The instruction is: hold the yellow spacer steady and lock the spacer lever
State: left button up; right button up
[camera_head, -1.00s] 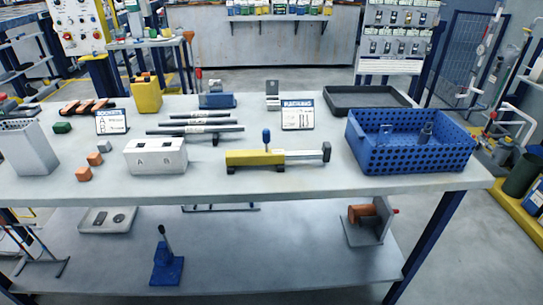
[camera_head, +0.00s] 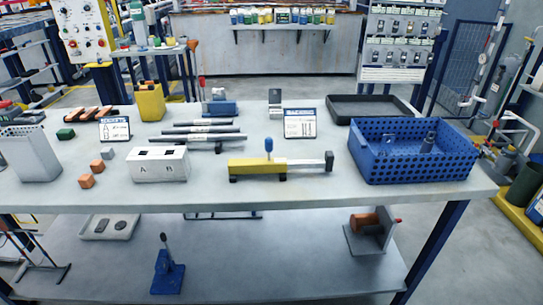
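The yellow spacer (camera_head: 250,171) lies lengthwise left to right near the front middle of the table, on dark supports. A grey bar (camera_head: 308,163) extends from its right side and ends in a dark block (camera_head: 329,161). The spacer lever (camera_head: 268,147) has a blue knob and stands upright above the spacer's yellow body. Neither of my grippers shows in the head view.
The blue perforated crate (camera_head: 410,168) stands right of the spacer, and a white block marked A and B (camera_head: 159,166) stands left. The table (camera_head: 330,193) is bare in front of the spacer.

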aim_at(269, 141)
jog(key=k, duration=0.5)
jog(key=u, duration=1.45)
jog(key=i, duration=1.15)
jog(key=z, duration=2.35)
